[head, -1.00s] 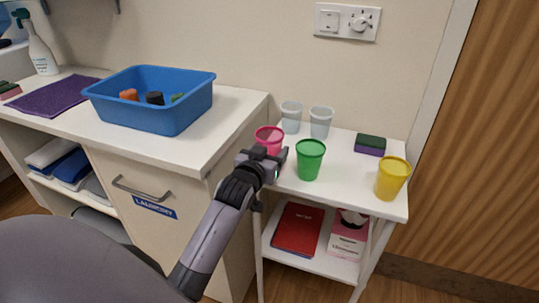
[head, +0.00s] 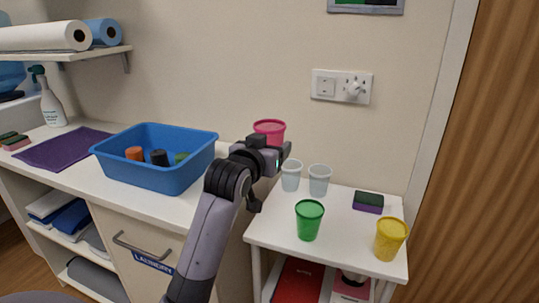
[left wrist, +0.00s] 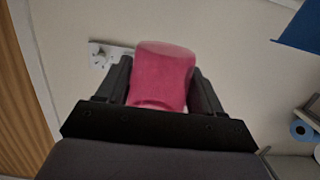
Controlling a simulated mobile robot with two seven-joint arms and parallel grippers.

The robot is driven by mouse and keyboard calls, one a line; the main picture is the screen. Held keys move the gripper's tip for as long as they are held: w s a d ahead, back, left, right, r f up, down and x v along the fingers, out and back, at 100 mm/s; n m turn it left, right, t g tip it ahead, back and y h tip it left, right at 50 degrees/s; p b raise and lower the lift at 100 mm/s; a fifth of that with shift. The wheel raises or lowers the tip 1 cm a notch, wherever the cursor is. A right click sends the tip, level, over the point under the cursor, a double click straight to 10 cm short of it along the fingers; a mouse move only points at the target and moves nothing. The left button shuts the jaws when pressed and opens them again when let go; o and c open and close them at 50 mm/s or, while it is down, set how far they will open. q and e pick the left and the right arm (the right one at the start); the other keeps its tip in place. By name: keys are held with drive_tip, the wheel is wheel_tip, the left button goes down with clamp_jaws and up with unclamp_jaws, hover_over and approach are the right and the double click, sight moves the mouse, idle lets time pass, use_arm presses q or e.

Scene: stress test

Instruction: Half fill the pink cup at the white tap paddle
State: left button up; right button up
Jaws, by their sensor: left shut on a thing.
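My left gripper (head: 270,155) is shut on the pink cup (head: 269,127) and holds it upright, raised above the small white table (head: 265,228). In the head view the gripper hides the cup's lower part. In the left wrist view the pink cup (left wrist: 162,77) sits between the two dark fingers of my left gripper (left wrist: 160,85). What is inside the cup cannot be seen. A white tap paddle does not show in either view. My right gripper is not in view.
A green cup (head: 309,220), a yellow cup (head: 390,240), two clear cups (head: 291,176) (head: 319,180) and a sponge (head: 368,202) stand on the small table. A blue tub (head: 150,172) is on the counter. A shelf with paper rolls (head: 45,37) is above left.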

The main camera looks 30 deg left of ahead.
use_arm(q)
drive_tip(key=s+d+f+m+h+p, duration=0.2)
drive_tip(key=s+d+f+p, duration=0.4)
drive_tip(key=s+d+f, duration=0.3)
drive_tip(key=s+d+h, duration=0.1)
drive_tip(key=s+d, duration=0.3)
drive_tip(key=s, duration=0.2)
drive_tip(key=shift+s+d+f+m+t+h+p, duration=0.15)
drive_tip(key=shift+s+d+m+t+h+p, duration=0.05)
drive_tip(key=shift+d+m+t+h+p, duration=0.15)
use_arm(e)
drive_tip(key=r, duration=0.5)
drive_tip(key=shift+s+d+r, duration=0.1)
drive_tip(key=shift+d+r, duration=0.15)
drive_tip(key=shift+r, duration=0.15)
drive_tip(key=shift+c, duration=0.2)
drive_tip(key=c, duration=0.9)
use_arm(q)
drive_tip(key=shift+a, duration=0.25)
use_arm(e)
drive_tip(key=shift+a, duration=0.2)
